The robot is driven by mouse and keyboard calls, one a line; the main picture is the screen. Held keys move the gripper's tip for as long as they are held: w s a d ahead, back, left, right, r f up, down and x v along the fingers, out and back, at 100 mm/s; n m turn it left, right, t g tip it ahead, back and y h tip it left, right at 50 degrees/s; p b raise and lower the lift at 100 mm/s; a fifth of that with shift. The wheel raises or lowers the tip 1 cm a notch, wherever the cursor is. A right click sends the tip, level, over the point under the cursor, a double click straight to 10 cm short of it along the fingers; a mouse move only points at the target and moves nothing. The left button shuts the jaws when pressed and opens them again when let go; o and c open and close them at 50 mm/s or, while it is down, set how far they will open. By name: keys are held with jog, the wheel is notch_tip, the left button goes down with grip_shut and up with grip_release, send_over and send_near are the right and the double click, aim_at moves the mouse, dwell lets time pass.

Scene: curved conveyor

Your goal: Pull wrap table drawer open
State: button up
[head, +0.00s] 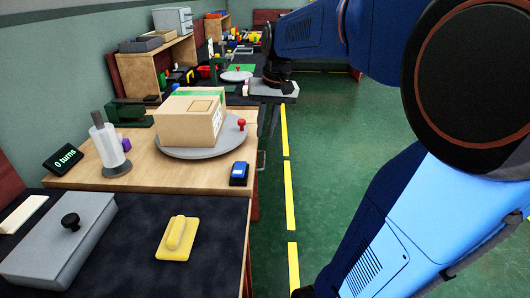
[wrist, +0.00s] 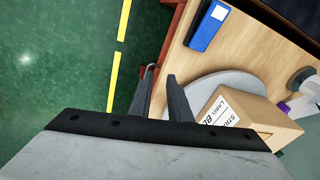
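The wrap table (head: 75,178) has a light wood top and stands left of the aisle in the head view. A small metal drawer handle (head: 261,160) sticks out from its aisle side. Part of the handle (wrist: 151,68) shows in the wrist view beside the left fingertip. The drawer front is mostly hidden by the steep angle. My gripper (head: 268,122) is beyond the handle in the head view, along the table's aisle side. In the wrist view my gripper (wrist: 162,77) has its dark fingers apart, with nothing clearly held between them.
On the table, a cardboard box (head: 185,122) sits on a grey turntable (head: 170,151). A blue device (head: 239,173) is near the table's aisle edge, and a wrap roll (head: 106,143) stands at left. Green floor with a yellow line (head: 287,185) is clear beside the table.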

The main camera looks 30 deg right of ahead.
jog(key=m+y, duration=0.1)
jog(key=m, duration=0.1)
send_near(264, 157)
jog(key=shift+g, duration=0.4)
jog(key=f, duration=0.2)
jog(key=w+f, duration=0.1)
jog(key=f, duration=0.1)
jog(key=a+f, duration=0.1)
jog(key=f, duration=0.2)
jog(key=shift+w+f, duration=0.1)
jog(key=shift+w, duration=0.2)
grip_shut()
